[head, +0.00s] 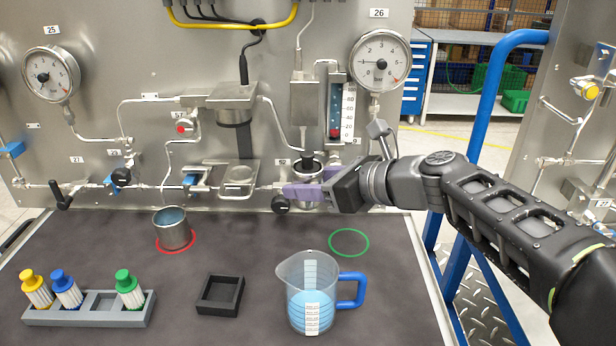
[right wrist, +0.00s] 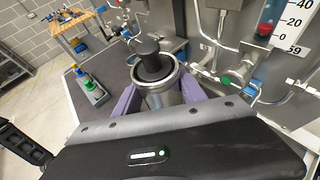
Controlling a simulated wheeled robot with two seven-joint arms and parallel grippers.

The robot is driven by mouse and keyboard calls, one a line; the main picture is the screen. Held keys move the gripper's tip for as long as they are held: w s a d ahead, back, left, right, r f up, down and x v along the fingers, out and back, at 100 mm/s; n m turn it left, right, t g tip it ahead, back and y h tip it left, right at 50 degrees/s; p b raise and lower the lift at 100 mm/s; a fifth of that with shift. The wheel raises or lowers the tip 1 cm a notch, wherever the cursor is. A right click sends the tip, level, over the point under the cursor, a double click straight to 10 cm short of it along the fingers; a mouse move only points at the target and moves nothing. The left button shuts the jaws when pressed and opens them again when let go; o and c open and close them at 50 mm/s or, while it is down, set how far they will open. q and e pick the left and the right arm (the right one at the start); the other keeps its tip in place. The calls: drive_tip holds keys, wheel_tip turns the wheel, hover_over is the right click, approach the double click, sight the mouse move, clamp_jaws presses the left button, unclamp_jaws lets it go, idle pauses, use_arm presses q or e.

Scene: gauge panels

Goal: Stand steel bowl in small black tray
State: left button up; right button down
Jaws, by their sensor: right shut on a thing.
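The steel bowl (head: 309,175), a round steel vessel, is between the purple fingers of my right gripper (head: 303,191), in front of the panel. In the right wrist view, my right gripper (right wrist: 160,105) is shut on the bowl (right wrist: 166,97), with a finger on each side. A black cylindrical nozzle sits over or inside the bowl's mouth and hides its inside. The small black tray (head: 219,309) lies on the dark mat, square and empty. My left gripper is not in view.
Another steel vessel (head: 174,237) with blue liquid stands on a red ring. A blue-handled jug (head: 310,300) of blue liquid stands right of the tray. A grey rack (head: 90,314) with coloured-cap bottles is at left. A green ring (head: 348,230) is empty. Pipes and valves line the panel.

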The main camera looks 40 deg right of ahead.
sight(308, 206)
drive_tip(key=shift+s+a+r+p, duration=0.1)
drive_tip(key=shift+s+a+p, duration=0.2)
drive_tip(key=shift+s+a, duration=0.5)
drive_tip(key=shift+s+a+p, duration=0.3)
drive_tip(key=shift+s+a, duration=0.25)
drive_tip(key=shift+s, duration=0.4)
drive_tip(key=shift+s+a+r+p, duration=0.1)
drive_tip(key=shift+s+a+p, duration=0.2)
drive_tip(key=shift+s+a, duration=0.5)
drive_tip(key=shift+s+f, duration=0.15)
drive_tip(key=shift+s, duration=0.2)
